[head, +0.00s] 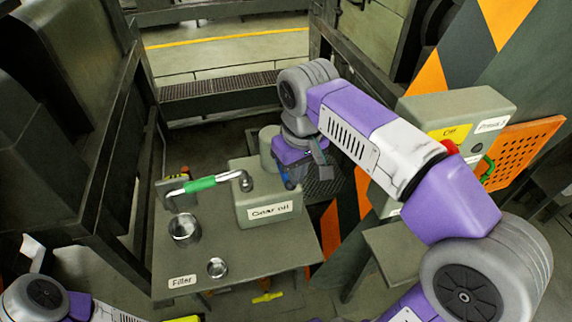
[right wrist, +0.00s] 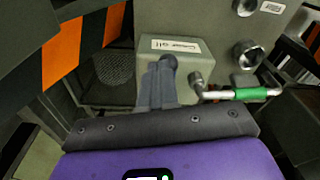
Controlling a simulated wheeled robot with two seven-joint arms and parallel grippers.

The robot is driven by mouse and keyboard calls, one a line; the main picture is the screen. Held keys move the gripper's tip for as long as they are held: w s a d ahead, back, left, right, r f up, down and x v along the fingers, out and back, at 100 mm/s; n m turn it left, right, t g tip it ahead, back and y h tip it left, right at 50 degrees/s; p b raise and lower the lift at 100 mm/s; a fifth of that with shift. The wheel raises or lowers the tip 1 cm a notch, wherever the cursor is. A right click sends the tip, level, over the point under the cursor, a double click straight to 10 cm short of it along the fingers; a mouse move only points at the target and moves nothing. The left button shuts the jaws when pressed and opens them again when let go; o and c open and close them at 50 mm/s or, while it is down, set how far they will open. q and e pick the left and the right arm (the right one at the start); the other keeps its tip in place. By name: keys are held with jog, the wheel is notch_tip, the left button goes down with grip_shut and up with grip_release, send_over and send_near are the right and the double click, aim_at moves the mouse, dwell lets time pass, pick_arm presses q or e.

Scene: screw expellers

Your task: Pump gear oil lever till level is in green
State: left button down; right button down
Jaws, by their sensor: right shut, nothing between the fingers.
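The grey gear oil box (head: 256,191) stands on a metal table, its "Gear oil" label facing the front. Its lever, a bent metal rod with a green grip (head: 201,184), reaches out to the left of the box, roughly level. In the right wrist view the green grip (right wrist: 250,94) is right of my fingers. A small gauge-like part (head: 178,174) is behind the lever; I cannot read a level. My left gripper is not in view.
The table (head: 210,252) holds an open metal cup (head: 185,229), a smaller cup (head: 217,267) and a "Filler" label. A grey box (head: 460,108) with a red button and an orange perforated panel (head: 525,150) are at right. Dark frames border the left.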

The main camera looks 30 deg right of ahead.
jog(key=r, duration=0.3)
jog(key=r+p, duration=0.1)
jog(key=r, duration=0.1)
jog(key=shift+s, duration=0.25)
dwell(0.4)
